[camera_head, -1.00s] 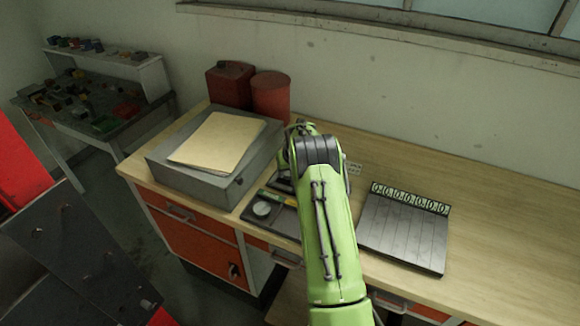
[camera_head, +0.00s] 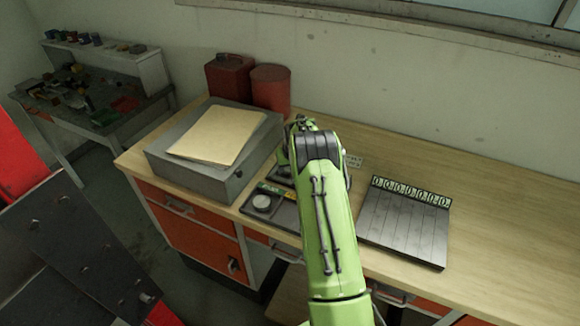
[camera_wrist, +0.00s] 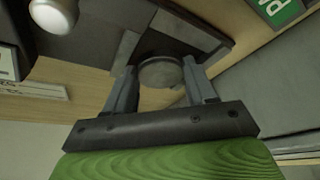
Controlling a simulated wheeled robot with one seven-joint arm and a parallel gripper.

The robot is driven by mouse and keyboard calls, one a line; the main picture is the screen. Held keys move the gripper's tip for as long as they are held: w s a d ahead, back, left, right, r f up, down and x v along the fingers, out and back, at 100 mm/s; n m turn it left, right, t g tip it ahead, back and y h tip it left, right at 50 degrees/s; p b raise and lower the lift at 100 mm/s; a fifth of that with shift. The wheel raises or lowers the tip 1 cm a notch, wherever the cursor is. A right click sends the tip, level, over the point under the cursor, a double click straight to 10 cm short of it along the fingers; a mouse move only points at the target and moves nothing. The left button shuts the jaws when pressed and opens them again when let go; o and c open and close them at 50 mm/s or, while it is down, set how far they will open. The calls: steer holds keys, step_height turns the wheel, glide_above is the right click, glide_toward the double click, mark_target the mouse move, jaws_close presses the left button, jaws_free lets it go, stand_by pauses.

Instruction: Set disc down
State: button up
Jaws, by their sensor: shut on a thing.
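In the wrist view my gripper (camera_wrist: 163,88) is shut on a round grey disc (camera_wrist: 162,72), which sits between its two fingers. Beyond the disc is a dark tray (camera_wrist: 215,35) with flat compartments; I cannot tell whether the disc touches it. In the head view the tray (camera_head: 284,215) lies on the bench, partly hidden behind my green arm. A pale round piece (camera_head: 262,202) sits in its left part. My gripper and the held disc are hidden by the arm in the head view.
A grey box (camera_head: 190,180) with a tan folder (camera_head: 215,135) stands left of the arm. Red cans (camera_head: 270,90) stand behind it. A slotted grey board (camera_head: 403,230) with a green label strip lies to the right. The bench (camera_head: 500,210) is clear at the far right.

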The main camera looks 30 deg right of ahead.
steer(key=shift+s+f, duration=0.1)
steer(key=shift+f, duration=0.15)
steer(key=o, duration=1.5)
steer(key=shift+s+a+f, duration=0.1)
steer(key=shift+w+d+b+v, duration=0.1)
steer(key=shift+b+v, duration=0.2)
steer(key=shift+v, duration=3.75)
steer(key=shift+w+d+b+v, duration=0.15)
steer(key=shift+b+v, duration=0.1)
steer(key=shift+v, duration=3.8)
